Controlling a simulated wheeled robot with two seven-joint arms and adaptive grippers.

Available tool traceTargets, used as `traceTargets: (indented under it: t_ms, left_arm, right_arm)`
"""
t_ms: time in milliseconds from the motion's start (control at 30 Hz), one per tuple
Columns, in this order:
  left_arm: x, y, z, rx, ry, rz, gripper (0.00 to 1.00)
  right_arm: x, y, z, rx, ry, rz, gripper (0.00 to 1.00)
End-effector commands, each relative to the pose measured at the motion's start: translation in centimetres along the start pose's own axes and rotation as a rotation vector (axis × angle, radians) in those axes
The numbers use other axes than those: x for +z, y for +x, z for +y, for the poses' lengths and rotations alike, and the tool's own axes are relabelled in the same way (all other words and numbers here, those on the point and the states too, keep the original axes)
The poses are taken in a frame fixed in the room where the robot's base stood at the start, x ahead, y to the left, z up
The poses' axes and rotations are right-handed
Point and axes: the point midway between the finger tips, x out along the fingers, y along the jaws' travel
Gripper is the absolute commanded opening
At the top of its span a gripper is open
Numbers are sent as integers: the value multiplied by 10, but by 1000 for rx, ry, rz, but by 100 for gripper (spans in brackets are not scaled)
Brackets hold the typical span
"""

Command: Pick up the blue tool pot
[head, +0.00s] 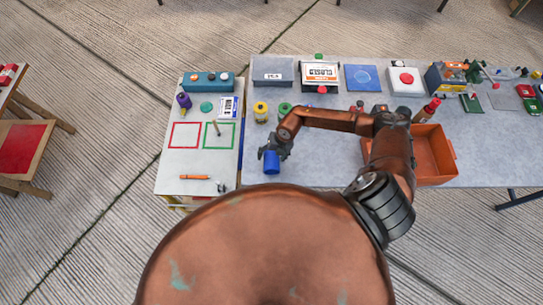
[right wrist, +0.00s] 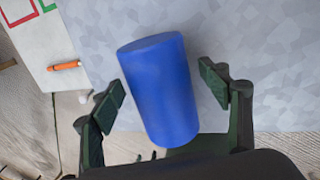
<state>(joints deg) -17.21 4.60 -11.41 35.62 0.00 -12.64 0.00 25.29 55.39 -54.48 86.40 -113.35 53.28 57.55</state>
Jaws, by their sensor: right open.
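The blue tool pot (head: 271,162) stands near the front left part of the grey table in the head view. In the right wrist view the blue tool pot (right wrist: 162,90) fills the middle, between the two fingers. My right gripper (head: 268,152) is at the pot from its far side in the head view. In the right wrist view my right gripper (right wrist: 162,88) is open, with a finger on each side of the pot and visible gaps between. My left gripper does not show in either view.
An orange bin (head: 432,155) stands on the grey table (head: 320,170) to the right. A white board (head: 210,165) with red and green squares lies left, with an orange-handled tool (head: 195,177) on it. Yellow (head: 261,110) and green (head: 285,110) pots stand behind the gripper.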

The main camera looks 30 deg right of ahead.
Motion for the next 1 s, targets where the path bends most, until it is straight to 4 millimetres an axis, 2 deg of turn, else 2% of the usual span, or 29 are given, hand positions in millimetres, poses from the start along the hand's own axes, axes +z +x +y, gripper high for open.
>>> traceTargets:
  t_ms: [267,1000]
  left_arm:
    - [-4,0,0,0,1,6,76]
    - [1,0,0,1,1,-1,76]
  right_arm:
    - [0,4,1,1,-3,1,70]
    - [0,4,2,1,-3,1,19]
